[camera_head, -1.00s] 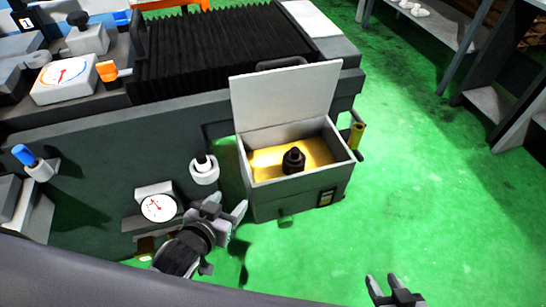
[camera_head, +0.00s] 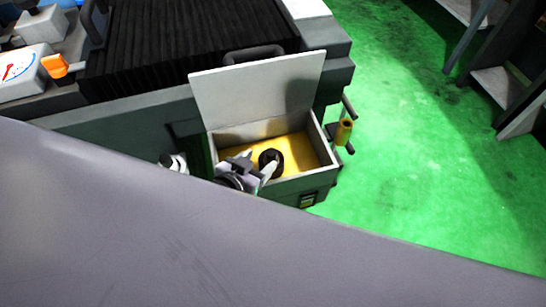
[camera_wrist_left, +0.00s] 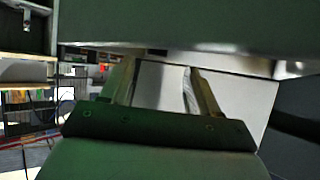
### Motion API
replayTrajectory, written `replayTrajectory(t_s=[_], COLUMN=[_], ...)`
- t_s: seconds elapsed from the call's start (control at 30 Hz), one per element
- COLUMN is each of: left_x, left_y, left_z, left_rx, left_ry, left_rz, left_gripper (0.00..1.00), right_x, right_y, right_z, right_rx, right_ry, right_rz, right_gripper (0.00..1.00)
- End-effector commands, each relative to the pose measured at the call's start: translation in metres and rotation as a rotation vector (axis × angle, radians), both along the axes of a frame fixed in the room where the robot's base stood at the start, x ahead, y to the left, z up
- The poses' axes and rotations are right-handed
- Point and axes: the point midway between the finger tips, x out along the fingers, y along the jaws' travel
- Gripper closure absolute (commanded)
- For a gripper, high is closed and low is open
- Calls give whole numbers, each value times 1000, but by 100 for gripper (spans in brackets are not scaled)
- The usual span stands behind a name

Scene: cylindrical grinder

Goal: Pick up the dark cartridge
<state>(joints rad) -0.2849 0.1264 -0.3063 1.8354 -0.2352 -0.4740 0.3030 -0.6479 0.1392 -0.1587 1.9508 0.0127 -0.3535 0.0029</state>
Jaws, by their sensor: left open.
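The dark cartridge (camera_head: 274,157) stands in the open box (camera_head: 319,135) on its yellow floor, in the head view. Its lower front is partly covered by my left gripper (camera_head: 257,166), which is over the box's front left part with its fingertips close beside the cartridge. I cannot tell whether they touch it. In the left wrist view the two fingers of the left gripper (camera_wrist_left: 160,88) are apart, with a pale panel behind them and no cartridge visible between them. My right gripper is not in view.
The box's raised lid (camera_head: 260,90) stands behind the cartridge. The machine with black bellows (camera_head: 185,45) is behind and left. My own grey arm covers the lower picture.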

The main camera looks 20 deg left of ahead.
Motion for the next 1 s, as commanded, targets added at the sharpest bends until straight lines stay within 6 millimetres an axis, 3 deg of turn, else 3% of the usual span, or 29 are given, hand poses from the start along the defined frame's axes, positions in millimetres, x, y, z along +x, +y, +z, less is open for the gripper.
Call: replayTrajectory(t_s=[0.4, 0.77, 0.97, 1.0], left_x=[40, 46, 46, 46], left_y=[-12, -13, -13, -13], left_z=[-21, -24, -24, -24], left_rx=[-1, -2, -2, -1], left_ry=[-1, -1, -1, 0], left_rz=[-1, 0, 0, 0], left_gripper=[39, 39, 100, 100], right_x=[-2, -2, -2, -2], right_y=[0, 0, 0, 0], right_z=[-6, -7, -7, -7], right_rx=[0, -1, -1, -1], right_ry=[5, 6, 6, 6], right_rz=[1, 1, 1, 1], right_gripper=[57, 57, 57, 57])
